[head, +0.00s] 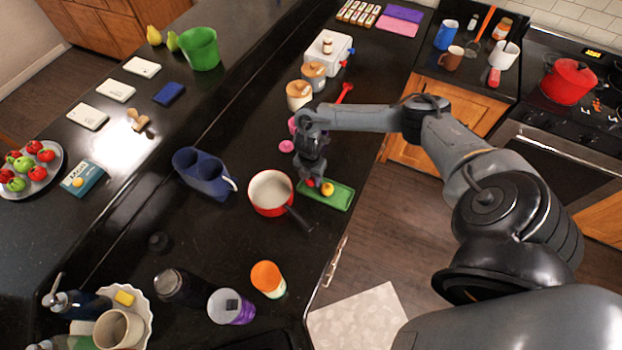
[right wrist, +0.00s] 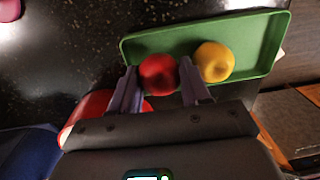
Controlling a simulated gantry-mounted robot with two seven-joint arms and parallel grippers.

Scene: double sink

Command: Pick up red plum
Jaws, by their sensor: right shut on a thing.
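The red plum (right wrist: 158,74) sits between the two fingers of my right gripper (right wrist: 160,85) in the right wrist view, which is shut on it. In the head view the right gripper (head: 313,178) is low over the left end of a green tray (head: 338,195), and only a bit of the red plum shows under it. I cannot tell whether the plum touches the tray. A yellow fruit (right wrist: 213,62) lies on the tray close beside the right finger; it also shows in the head view (head: 327,189). My left gripper is out of view.
A red pot with white inside (head: 270,189) stands just left of the tray, its dark handle pointing toward the counter edge. A blue double container (head: 203,172) is further left. Canisters (head: 299,96) stand behind. An orange-topped bottle (head: 268,278) stands in front.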

